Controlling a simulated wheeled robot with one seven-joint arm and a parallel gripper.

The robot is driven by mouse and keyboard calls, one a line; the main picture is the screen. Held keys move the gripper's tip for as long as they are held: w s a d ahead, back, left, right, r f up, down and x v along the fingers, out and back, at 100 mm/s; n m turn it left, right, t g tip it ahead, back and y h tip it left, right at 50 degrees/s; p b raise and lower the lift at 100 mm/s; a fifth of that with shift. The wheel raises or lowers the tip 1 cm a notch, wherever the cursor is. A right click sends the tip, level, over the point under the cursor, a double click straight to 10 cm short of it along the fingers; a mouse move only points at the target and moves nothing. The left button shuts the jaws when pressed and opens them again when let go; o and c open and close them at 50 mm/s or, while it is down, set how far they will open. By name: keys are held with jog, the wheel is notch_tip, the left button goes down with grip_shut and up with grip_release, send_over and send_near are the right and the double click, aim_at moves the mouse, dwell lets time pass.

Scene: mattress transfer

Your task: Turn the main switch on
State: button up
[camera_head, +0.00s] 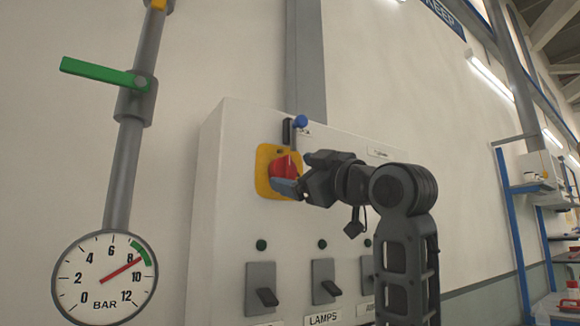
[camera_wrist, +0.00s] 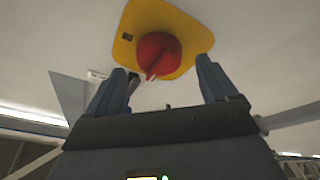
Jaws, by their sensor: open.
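The main switch is a red rotary knob (camera_head: 283,166) on a yellow plate (camera_head: 264,158), on the front of a light grey cabinet (camera_head: 236,180). In the wrist view the red knob (camera_wrist: 157,55) sits on its yellow plate (camera_wrist: 126,50) just beyond the fingertips. My gripper (camera_head: 289,186) is at the knob's lower right in the head view and covers part of it. In the wrist view my gripper (camera_wrist: 165,75) has its two blue fingers wide apart, with the knob's ridge roughly between and ahead of them. Whether a finger touches the knob cannot be told.
Below the knob are several grey lever switches (camera_head: 261,288), one labelled LAMPS, with green lights above. A pressure gauge (camera_head: 105,278) and a green-handled valve (camera_head: 104,74) are at left. Blue shelving (camera_head: 511,215) stands at right.

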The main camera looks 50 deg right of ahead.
aim_at(285, 170)
jog(key=shift+x, duration=1.2)
jog(key=c, duration=1)
